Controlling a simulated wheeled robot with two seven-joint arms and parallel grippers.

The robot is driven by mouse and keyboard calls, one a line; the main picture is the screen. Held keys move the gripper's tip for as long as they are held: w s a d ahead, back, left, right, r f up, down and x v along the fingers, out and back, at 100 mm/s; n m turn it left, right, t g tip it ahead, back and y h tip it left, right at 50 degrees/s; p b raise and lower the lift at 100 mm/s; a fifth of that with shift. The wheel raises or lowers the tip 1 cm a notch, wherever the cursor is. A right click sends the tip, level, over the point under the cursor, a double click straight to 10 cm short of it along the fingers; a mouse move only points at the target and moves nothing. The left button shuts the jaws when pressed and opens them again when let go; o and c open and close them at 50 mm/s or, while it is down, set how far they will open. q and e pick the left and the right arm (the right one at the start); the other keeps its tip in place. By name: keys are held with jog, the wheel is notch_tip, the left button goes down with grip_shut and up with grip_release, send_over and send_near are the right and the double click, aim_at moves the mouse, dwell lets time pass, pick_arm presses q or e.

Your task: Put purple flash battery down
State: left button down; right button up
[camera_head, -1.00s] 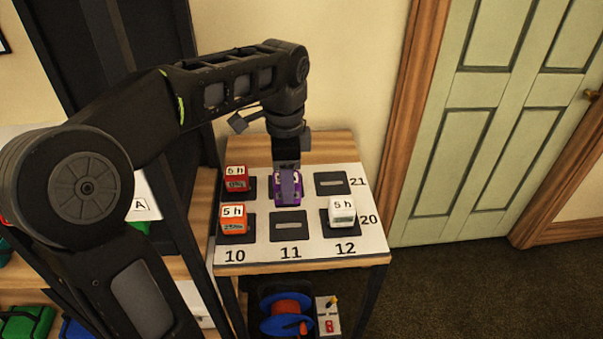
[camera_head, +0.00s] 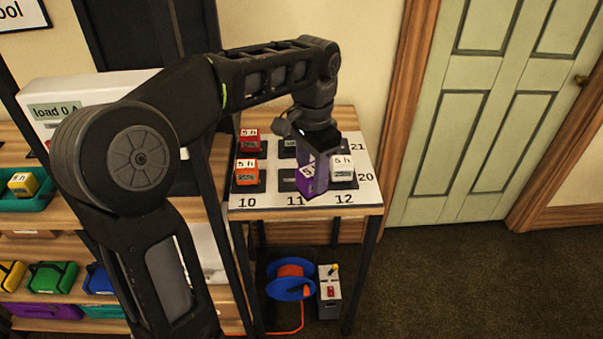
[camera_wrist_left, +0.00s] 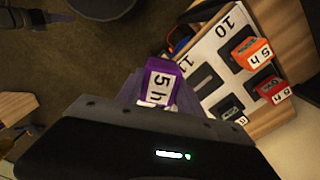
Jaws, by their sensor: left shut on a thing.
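A purple flash battery (camera_head: 318,181) with a white "5 h" label is held in my left gripper (camera_head: 317,148), above the front part of a numbered white mat (camera_head: 272,202). It also shows in the left wrist view (camera_wrist_left: 161,78), between the fingers. It appears raised and tilted, in front of column 11 and partly over the white battery's side. A red battery (camera_head: 249,143), an orange battery (camera_head: 246,175) and a white battery (camera_head: 342,170) stand on dark pads. A dark item with a pale label (camera_head: 289,148) is at back middle, partly hidden. My right gripper is out of view.
The mat lies on a small wooden table (camera_head: 356,211). Below are a blue and orange cable reel (camera_head: 290,282) and a grey box (camera_head: 329,294). Shelves with coloured cases (camera_head: 50,279) stand at left. A green door (camera_head: 480,120) is at right, with open floor before it.

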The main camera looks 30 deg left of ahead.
pick_arm(q)
jog(key=w+d+f+n, duration=0.4)
jog(key=w+d+f, duration=0.2)
jog(key=d, duration=0.5)
jog(key=shift+w+f+n, duration=0.3)
jog(key=shift+w+f, duration=0.1)
jog(key=shift+f, duration=0.35)
